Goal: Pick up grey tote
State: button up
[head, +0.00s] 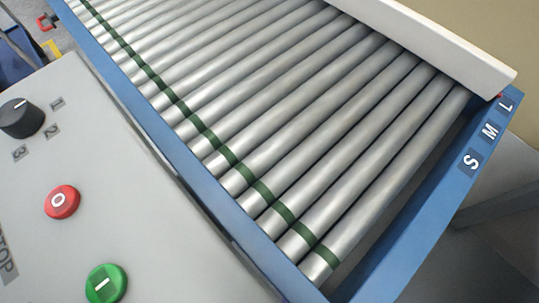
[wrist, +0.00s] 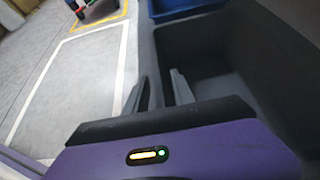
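A dark grey tote (wrist: 205,48) fills the right of the wrist view, and I look down into its open inside, which looks empty. My gripper (wrist: 159,76) points at the tote's left wall. Its two fingers are apart. The left finger is on the outer side of this wall and the right finger is on the inner side, with the wall between them. I cannot tell whether either finger touches the wall. The head view shows neither the tote nor my gripper.
A blue bin (wrist: 185,8) stands beyond the tote. Grey floor (wrist: 75,75) with white and yellow lines is open at left. The head view shows a roller conveyor (head: 250,95) with a blue frame and a control panel (head: 105,185) with red and green buttons.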

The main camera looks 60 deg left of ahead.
jog(key=shift+a+f, duration=0.15)
jog(key=shift+a, duration=0.25)
grip_shut()
dwell(1.1)
